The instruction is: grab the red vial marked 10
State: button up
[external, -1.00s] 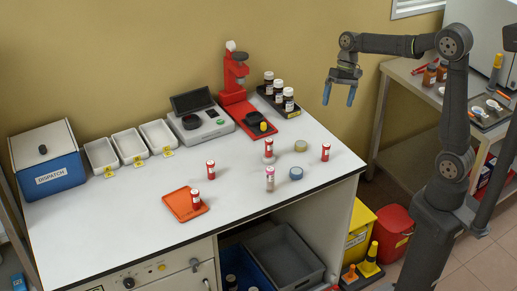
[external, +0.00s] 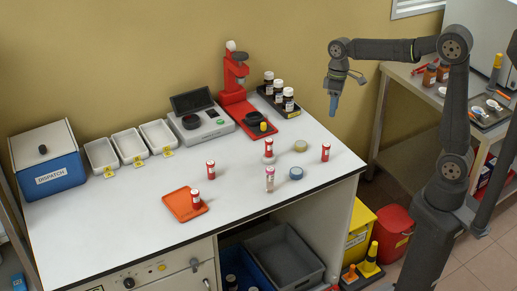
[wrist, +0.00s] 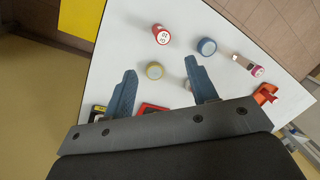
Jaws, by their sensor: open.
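A red vial with a white-marked cap (wrist: 161,35) stands near the top of the wrist view; the mark looks like 10 but is small. It appears to be the red vial at the table's right side (external: 326,151) in the external view. Other red vials stand near the olive disc (external: 268,147), mid-table (external: 210,169) and on the orange tray (external: 195,200); their marks are unreadable there. My gripper (external: 333,113) is open and empty, high above the table's back right edge. In the wrist view its blue fingers (wrist: 161,68) are spread apart.
The red press (external: 236,80) and black rack of dark bottles (external: 262,92) stand at the back.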

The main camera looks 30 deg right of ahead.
jog(key=s+a+n+t+h, duration=0.1)
jog(key=s+a+n, duration=0.15)
jog(key=n, duration=0.45)
send_near(327, 145)
jog(key=shift+n+h, duration=0.3)
jog(key=shift+n, duration=0.1)
jog(key=f, duration=0.6)
jog(key=shift+s+a+f, duration=0.1)
jog(key=shift+a+f, duration=0.25)
jog(key=shift+a, duration=0.05)
jog(key=shift+d+f, duration=0.15)
jog(key=shift+f, duration=2.6)
jog(key=shift+c, duration=0.2)
jog(key=c, duration=1)
